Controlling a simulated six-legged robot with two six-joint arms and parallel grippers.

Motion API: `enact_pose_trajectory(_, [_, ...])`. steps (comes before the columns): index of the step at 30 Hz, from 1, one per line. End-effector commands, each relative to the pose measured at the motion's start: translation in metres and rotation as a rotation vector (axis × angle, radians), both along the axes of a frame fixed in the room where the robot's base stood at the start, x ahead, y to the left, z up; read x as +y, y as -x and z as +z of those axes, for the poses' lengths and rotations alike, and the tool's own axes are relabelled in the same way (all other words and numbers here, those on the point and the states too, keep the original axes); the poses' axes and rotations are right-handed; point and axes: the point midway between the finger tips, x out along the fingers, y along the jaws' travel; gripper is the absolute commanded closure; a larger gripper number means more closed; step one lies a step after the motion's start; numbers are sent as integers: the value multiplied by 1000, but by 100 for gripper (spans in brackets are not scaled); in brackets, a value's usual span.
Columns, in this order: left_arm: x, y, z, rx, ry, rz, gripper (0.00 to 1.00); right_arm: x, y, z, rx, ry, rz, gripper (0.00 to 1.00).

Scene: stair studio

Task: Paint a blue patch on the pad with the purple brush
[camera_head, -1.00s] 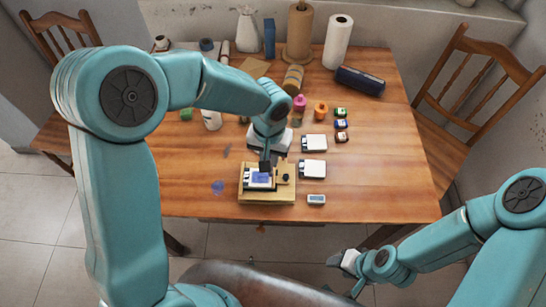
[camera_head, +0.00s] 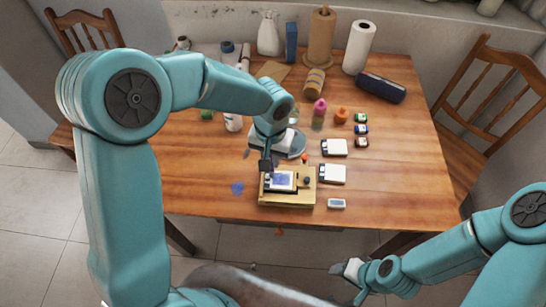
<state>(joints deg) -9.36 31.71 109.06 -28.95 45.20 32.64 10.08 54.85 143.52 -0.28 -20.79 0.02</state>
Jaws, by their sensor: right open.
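The pad is a small white sheet (camera_head: 289,186) in a wooden holder (camera_head: 287,200) near the table's front edge. A blue patch (camera_head: 283,179) shows on it. My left gripper (camera_head: 267,167) points down at the pad's left edge, small and dark; its jaws are not clear. I cannot make out the purple brush, or whether that gripper holds it. My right gripper (camera_head: 347,268) is open and empty, low in front of the table, away from the pad.
A blue mark (camera_head: 237,188) lies on the tabletop left of the holder. White boxes (camera_head: 332,173) and small paint jars (camera_head: 361,129) stand to the right. A pink bottle (camera_head: 319,107) and an orange bottle (camera_head: 341,116) stand behind. The right part of the table (camera_head: 410,180) is clear.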

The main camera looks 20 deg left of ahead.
Motion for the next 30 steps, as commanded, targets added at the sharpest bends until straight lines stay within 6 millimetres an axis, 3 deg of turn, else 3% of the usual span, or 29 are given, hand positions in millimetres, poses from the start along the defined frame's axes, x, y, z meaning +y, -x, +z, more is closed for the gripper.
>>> enact_pose_trajectory(30, [10, -4, 80, 1, 1, -2, 100, 0, 0, 52, 0, 0, 0, 50])
